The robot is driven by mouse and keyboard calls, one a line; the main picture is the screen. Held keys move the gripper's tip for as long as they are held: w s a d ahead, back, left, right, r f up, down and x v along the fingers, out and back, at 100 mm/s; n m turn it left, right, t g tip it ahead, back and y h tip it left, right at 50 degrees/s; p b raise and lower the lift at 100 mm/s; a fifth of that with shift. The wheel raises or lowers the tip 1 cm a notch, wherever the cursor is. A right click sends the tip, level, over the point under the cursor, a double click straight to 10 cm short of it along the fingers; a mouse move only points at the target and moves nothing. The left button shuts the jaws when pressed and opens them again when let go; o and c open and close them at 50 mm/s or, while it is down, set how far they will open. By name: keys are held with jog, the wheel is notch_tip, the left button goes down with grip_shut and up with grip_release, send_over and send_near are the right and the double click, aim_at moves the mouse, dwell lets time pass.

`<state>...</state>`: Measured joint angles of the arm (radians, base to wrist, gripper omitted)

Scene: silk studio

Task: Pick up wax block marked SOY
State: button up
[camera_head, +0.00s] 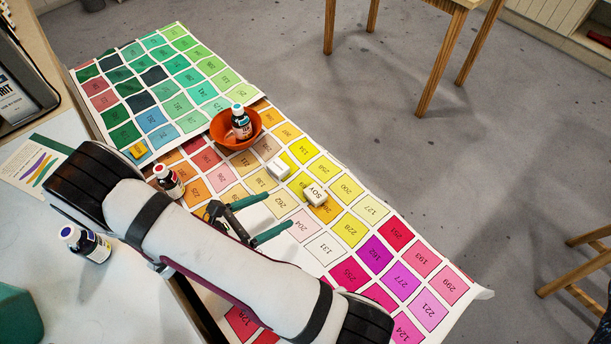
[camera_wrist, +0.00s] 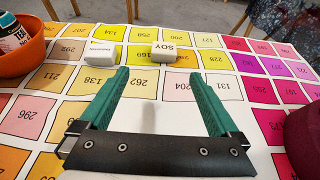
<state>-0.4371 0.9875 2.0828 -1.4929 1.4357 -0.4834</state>
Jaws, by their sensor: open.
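The wax block marked SOY (camera_head: 315,194) is a small white block lying on the colour chart. Its lettering faces up. In the wrist view the SOY block (camera_wrist: 165,53) lies beyond my fingertips, between their lines. My gripper (camera_head: 262,221) is open and empty, with two green fingers pointing toward the block and apart from it. In the wrist view the open gripper (camera_wrist: 158,78) has nothing between its fingers. A second white block (camera_head: 279,168) lies left of the SOY block; it also shows in the wrist view (camera_wrist: 102,52), its marking not readable.
A red-capped bottle (camera_head: 168,181) and a blue-capped bottle (camera_head: 84,243) stand to the left. The chart (camera_head: 480,292) is clear right of the SOY block.

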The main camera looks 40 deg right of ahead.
aim_at(315, 192)
jog(key=x, duration=1.3)
jog(key=shift+s+d+r, duration=0.25)
jog(key=shift+s+d, duration=0.05)
jog(key=shift+s, duration=0.05)
jog(key=shift+r, duration=0.1)
jog(key=c, duration=1.4)
